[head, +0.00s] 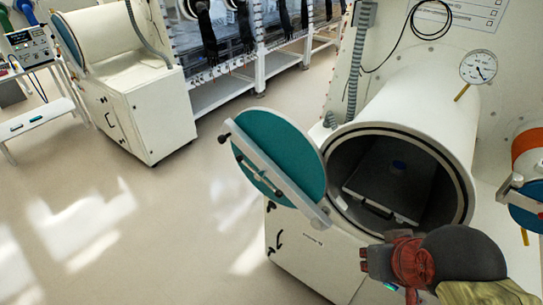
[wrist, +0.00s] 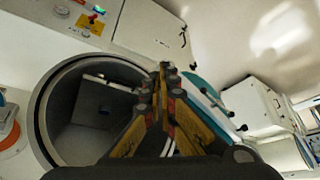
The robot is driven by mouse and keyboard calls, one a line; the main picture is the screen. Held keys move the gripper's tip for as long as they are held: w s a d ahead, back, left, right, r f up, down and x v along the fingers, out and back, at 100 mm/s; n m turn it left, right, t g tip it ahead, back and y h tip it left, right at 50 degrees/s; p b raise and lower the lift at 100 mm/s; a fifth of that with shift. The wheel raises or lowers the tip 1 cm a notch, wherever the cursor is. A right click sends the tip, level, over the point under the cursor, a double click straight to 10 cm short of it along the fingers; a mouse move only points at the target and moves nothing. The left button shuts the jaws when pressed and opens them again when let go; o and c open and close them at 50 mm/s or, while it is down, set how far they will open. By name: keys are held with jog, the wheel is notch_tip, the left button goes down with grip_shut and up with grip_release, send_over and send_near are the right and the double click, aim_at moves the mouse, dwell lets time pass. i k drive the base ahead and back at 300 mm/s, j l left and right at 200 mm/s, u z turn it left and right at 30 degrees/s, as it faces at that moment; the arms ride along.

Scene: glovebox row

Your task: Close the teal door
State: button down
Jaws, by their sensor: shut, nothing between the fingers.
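The teal door (head: 275,150) is a round disc with a pale bar and dark knobs across it. It stands swung open to the left of its white cylindrical chamber (head: 435,100), whose dark mouth is uncovered. In the wrist view the teal door (wrist: 200,86) shows nearly edge-on, right of the fingertips. My gripper (head: 372,263) is in front of the chamber's lower right rim, right of the door and apart from it. In the wrist view my gripper (wrist: 164,75) has its fingers together with nothing between them. Part of the door is hidden behind the fingers there.
A flat tray (head: 380,195) lies inside the chamber. A smaller orange port with a blue cover (head: 527,218) is at the right edge. Another white cabinet (head: 140,100) with a chamber stands at the back left, beside a cart (head: 40,115). The floor left of the door is clear.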

aim_at(267, 138)
jog(key=i+j, duration=0.95)
jog(key=j+u, duration=0.05)
